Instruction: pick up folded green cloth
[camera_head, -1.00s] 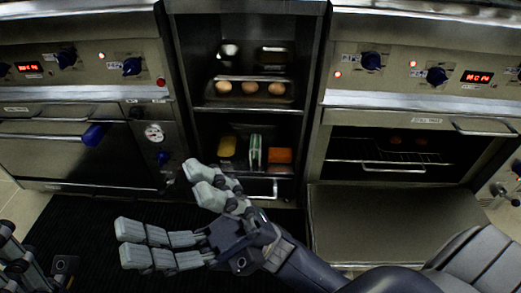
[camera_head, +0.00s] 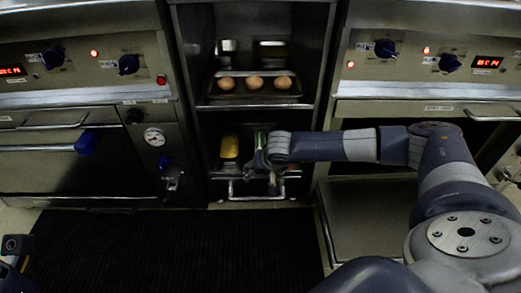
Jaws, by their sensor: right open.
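The folded green cloth (camera_head: 260,140) stands on the lower shelf of the open cabinet between the two ovens. Only a narrow green and pale strip of it shows, because my right gripper hides the rest. My right gripper (camera_head: 264,172) is at the shelf opening, in front of the cloth, with its fingers pointing into the cabinet. It is open; I cannot tell whether its fingers touch the cloth or stand around it. My left gripper's fingers are not in view; only a small part of my left arm shows at the lower left edge.
A yellow item (camera_head: 230,147) stands close left of the cloth. A tray (camera_head: 254,99) with several round brown items is on the shelf above. A metal handle (camera_head: 240,196) is at the cabinet's bottom front. The black floor mat (camera_head: 170,250) is clear.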

